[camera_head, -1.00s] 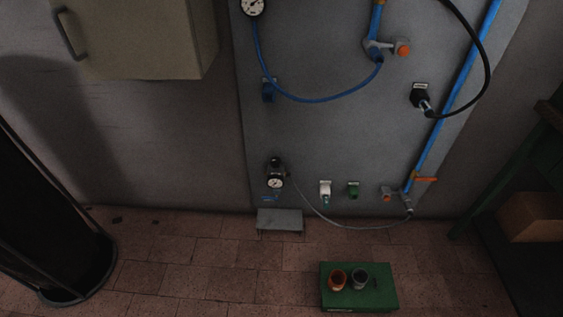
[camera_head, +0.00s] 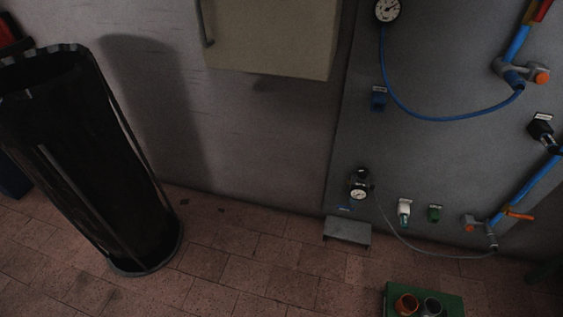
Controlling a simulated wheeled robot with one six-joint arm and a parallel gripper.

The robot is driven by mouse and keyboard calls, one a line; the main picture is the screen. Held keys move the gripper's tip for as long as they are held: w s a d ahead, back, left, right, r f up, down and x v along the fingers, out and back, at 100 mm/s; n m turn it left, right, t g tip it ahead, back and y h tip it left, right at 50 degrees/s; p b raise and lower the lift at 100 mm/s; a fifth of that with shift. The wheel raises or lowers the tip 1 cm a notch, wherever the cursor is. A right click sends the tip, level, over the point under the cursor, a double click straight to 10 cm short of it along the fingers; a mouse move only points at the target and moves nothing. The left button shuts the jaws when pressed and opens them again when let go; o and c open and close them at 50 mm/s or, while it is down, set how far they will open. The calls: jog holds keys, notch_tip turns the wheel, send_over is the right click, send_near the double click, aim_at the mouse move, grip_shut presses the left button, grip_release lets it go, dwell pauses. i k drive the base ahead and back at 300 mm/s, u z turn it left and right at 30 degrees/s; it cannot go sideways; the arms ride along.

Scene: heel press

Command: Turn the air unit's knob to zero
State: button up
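The air unit (camera_head: 360,186) is low on the grey wall panel, right of the picture's middle. It has a small dark knob (camera_head: 361,174) on top and a white round gauge below it. The knob's markings are too small to read. A thin grey hose runs from the unit to the right. My gripper is not in view.
A tall black bin (camera_head: 95,165) stands on the tiled floor at left. A grey step-like bracket (camera_head: 347,231) is below the air unit. A green box (camera_head: 452,299) with two small pots is at the lower right. A beige cabinet (camera_head: 270,35) hangs above.

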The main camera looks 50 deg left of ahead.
aim_at(362, 172)
jog(key=u, duration=0.9)
jog(key=i, duration=1)
